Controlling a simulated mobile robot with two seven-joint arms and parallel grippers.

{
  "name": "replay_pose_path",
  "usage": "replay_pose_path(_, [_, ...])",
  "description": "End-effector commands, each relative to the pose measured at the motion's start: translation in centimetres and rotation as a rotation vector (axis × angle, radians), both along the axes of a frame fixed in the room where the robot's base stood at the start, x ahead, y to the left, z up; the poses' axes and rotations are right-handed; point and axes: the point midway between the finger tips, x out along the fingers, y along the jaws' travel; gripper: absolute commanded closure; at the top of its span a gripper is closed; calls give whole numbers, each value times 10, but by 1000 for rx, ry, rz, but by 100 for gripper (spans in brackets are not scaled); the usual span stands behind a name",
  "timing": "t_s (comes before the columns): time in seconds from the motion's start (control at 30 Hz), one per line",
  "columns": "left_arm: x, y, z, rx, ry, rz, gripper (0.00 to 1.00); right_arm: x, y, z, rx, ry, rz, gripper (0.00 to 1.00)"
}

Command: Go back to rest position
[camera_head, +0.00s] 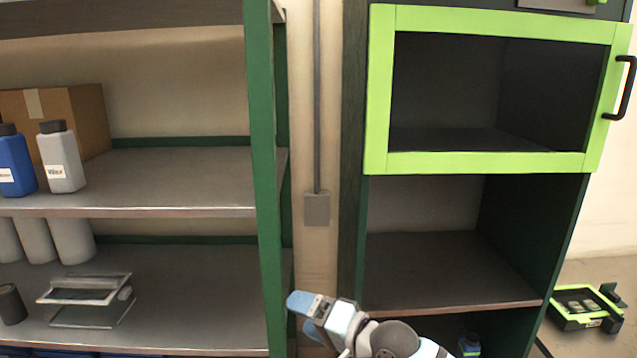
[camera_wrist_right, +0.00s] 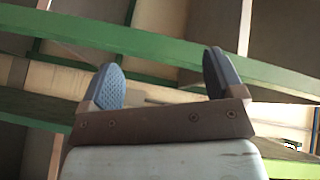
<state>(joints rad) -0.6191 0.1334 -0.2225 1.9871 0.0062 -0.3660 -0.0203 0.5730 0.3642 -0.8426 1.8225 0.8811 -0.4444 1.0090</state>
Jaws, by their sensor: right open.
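My right gripper (camera_head: 300,318) is low in the middle of the head view, in front of the gap between the shelf rack and the cabinet. Its blue fingertips point to the left. In the right wrist view the two blue finger pads of this gripper (camera_wrist_right: 165,82) stand apart with nothing between them. My left gripper is in neither view. No orange shows in either view.
A green-posted shelf rack (camera_head: 262,180) stands left, holding bottles (camera_head: 62,158), a cardboard box (camera_head: 85,110) and a metal stand (camera_head: 90,298). A cabinet with a lime-green framed door (camera_head: 378,90) stands right. A black-and-green case (camera_head: 585,308) lies on the floor.

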Motion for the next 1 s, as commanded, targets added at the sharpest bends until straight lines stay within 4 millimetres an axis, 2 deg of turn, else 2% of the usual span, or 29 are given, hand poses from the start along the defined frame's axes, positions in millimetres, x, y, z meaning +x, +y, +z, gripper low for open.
replay_pose_path(0.03, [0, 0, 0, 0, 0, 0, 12, -10, -5, -22, -16, -24, -28, 13])
replay_pose_path(0.17, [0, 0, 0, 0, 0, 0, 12, -29, -25, -69, -97, -117, -109, 13])
replay_pose_path(0.37, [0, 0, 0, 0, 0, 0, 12, -72, -66, -146, -297, -226, -233, 13])
replay_pose_path(0.57, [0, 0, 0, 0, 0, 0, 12, -134, -122, -224, -585, -294, -318, 13])
replay_pose_path(0.7, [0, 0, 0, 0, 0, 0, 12, -189, -163, -271, -818, -317, -326, 13])
replay_pose_path(0.83, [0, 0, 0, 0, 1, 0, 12, -234, -194, -299, -997, -328, -300, 13])
replay_pose_path(0.9, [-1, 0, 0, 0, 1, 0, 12, -251, -206, -309, -1064, -331, -285, 13])
replay_pose_path(1.0, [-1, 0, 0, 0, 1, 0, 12, -266, -216, -316, -1122, -334, -268, 13])
